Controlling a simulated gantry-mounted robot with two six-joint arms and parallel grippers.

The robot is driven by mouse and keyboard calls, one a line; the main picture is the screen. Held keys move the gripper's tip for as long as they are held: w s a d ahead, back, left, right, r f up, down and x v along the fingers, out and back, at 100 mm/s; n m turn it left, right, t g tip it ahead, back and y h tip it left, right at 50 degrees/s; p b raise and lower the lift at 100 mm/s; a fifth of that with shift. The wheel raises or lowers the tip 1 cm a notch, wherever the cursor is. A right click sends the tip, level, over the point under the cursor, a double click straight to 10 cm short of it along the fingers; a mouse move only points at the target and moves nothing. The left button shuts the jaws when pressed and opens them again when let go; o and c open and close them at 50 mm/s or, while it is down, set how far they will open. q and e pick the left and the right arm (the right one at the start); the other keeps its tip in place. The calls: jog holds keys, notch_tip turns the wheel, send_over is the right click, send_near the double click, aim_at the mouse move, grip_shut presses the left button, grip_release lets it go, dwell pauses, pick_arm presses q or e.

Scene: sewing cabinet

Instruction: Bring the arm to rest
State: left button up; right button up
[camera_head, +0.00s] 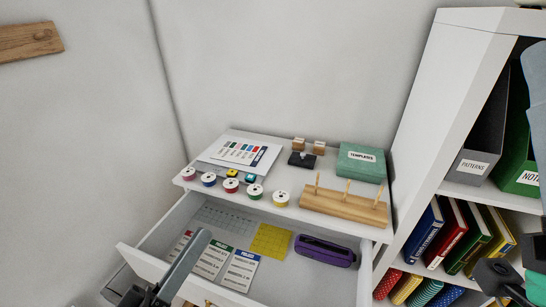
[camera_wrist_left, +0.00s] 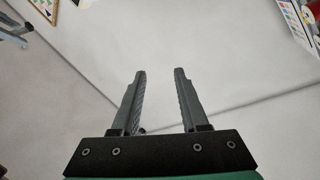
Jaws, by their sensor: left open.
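My left gripper (camera_head: 186,260) shows at the lower left of the head view as a grey part over the front of the open drawer (camera_head: 144,262). In the left wrist view its two dark fingers (camera_wrist_left: 160,72) stand apart with nothing between them, so it is open and empty. Dark and teal parts of my right arm (camera_head: 502,280) show at the lower right edge, in front of the bookshelf. I cannot make out the right gripper's fingers there.
The cabinet top (camera_head: 235,138) holds several thread spools (camera_head: 231,185), cards, stamps, a green templates box (camera_head: 361,163) and a wooden peg rack (camera_head: 345,208). The drawer holds pattern cards, a yellow sheet (camera_head: 271,241) and a purple case (camera_head: 325,250). A bookshelf (camera_head: 455,60) stands right.

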pick_arm(q)
jog(key=s+r+m+t+p, duration=0.1)
jog(key=s+r+m+t, duration=0.15)
jog(key=r, duration=1.05)
jog(key=s+r+m+t+p, duration=0.1)
jog(key=s+r+m+t, duration=0.2)
jog(key=r, duration=1)
jog(key=a+r+n+t+y, duration=0.1)
jog(key=a+r+t+y, duration=0.2)
jog(key=a+y, duration=0.5)
notch_tip(320, 180, up, 38)
jog(key=d+p, duration=0.2)
jog(key=p, duration=3.6)
jog(key=shift+s+d+y, duration=0.15)
jog(key=shift+s+y, duration=0.15)
jog(key=shift+y, duration=0.1)
pick_arm(e)
notch_tip(320, 180, up, 41)
pick_arm(q)
jog(key=shift+f+g, duration=0.15)
jog(key=shift+g, duration=0.1)
notch_tip(320, 180, down, 46)
jog(key=b, duration=4.5)
jog(key=shift+r, duration=0.25)
pick_arm(e)
notch_tip(320, 180, down, 46)
jog(key=shift+r, duration=0.25)
